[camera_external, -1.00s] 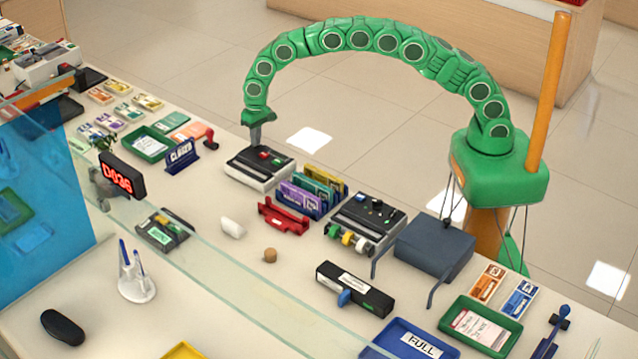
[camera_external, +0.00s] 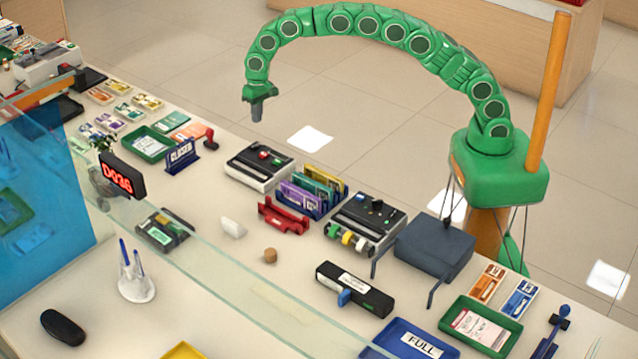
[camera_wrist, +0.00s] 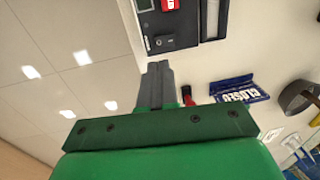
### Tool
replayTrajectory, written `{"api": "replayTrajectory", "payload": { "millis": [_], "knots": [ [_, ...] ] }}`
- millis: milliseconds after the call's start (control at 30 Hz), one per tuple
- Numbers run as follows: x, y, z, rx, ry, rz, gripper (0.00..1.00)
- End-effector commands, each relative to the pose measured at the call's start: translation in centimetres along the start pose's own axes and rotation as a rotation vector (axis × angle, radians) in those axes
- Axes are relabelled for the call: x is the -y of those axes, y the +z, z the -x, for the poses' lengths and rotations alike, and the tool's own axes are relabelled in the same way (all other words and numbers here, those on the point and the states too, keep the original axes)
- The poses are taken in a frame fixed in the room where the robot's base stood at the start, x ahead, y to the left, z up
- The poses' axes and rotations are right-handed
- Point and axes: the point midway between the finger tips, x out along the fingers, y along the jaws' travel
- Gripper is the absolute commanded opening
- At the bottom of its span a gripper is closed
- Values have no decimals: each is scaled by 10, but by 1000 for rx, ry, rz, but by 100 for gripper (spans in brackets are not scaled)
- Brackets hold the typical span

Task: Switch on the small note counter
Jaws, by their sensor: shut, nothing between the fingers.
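A small black-and-white machine (camera_external: 260,172) with red and green parts on top stands near the counter's far edge, and I take it for the small note counter. In the wrist view part of it (camera_wrist: 182,24) shows at the top, with a red part, a greenish display edge and a small pale mark on its dark face. Whether it is on cannot be told. My gripper (camera_external: 257,116) is shut and empty, in the air above and behind the machine, apart from it. In the wrist view its closed fingertips (camera_wrist: 158,68) point toward the machine's near edge.
A blue CLOSED sign (camera_external: 182,156) and a red-handled item (camera_external: 210,138) stand left of the machine. A red holder (camera_external: 283,217) and a rack of coloured cards (camera_external: 312,190) stand right, then another black device (camera_external: 367,217). Open floor lies behind the counter.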

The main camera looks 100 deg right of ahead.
Motion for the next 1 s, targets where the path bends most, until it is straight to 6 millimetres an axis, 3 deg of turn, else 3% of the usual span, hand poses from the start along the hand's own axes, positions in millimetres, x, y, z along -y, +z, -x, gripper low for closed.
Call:
{"api": "replayTrajectory", "payload": {
  "millis": [100, 333, 700, 1000],
  "knots": [
    [-1, -1, 22, -3, -2, 0, 0],
    [-3, 0, 50, 0, -1, 0, 0],
    [-3, 0, 54, 0, -1, 0, 0],
    [10, 2, 55, -2, -57, -2, 0]
  ]
}}
